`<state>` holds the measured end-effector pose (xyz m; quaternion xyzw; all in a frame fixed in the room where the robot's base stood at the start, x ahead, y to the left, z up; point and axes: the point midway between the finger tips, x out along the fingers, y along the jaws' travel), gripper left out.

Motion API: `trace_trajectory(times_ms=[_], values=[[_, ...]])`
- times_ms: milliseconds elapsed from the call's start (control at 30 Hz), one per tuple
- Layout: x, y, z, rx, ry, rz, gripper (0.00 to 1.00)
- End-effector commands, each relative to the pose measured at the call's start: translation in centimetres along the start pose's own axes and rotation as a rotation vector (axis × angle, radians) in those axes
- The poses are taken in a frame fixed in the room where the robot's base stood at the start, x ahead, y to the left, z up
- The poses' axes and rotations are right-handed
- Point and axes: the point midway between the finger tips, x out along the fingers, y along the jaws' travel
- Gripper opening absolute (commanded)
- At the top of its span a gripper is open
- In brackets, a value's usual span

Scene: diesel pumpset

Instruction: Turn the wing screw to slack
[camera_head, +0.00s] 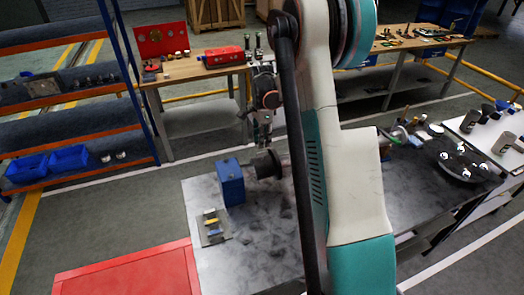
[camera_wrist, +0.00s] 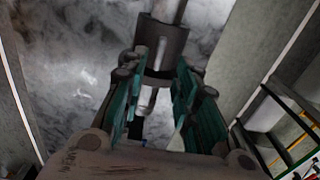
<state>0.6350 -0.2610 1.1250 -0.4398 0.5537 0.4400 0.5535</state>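My gripper (camera_head: 263,140) points down over the worktable, just above a dark round part (camera_head: 267,163) beside a blue block (camera_head: 230,182). In the wrist view, my gripper (camera_wrist: 158,72) has its two green-padded fingers spread apart. A dark collar (camera_wrist: 171,42) on a pale shaft lies at and just beyond the fingertips. A small bright metal piece (camera_wrist: 147,98) shows between the fingers, with a visible gap on each side; it may be the wing screw, but its wings cannot be made out. I cannot tell whether either fingertip touches the collar.
The grey worktable (camera_head: 265,235) also carries a small plate (camera_head: 214,228) with coloured pieces. A red cabinet (camera_head: 130,275) stands at the front left. A wooden bench (camera_head: 195,68) stands behind. My arm hides the middle of the worktable.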

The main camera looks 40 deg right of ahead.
Motion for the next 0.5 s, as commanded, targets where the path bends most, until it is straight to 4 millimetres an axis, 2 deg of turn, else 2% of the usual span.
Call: trace_trajectory(times_ms=[33, 200, 333, 500], values=[[1.1, 0.0, 0.0, 0.000, 0.000, 0.000, 0.28], [3.9, 0.0, 0.0, -0.001, 0.000, 0.000, 0.28], [5.3, 0.0, 0.0, -0.001, 0.000, 0.000, 0.28], [6.2, 0.0, 0.0, -0.001, 0.000, 0.000, 0.28]])
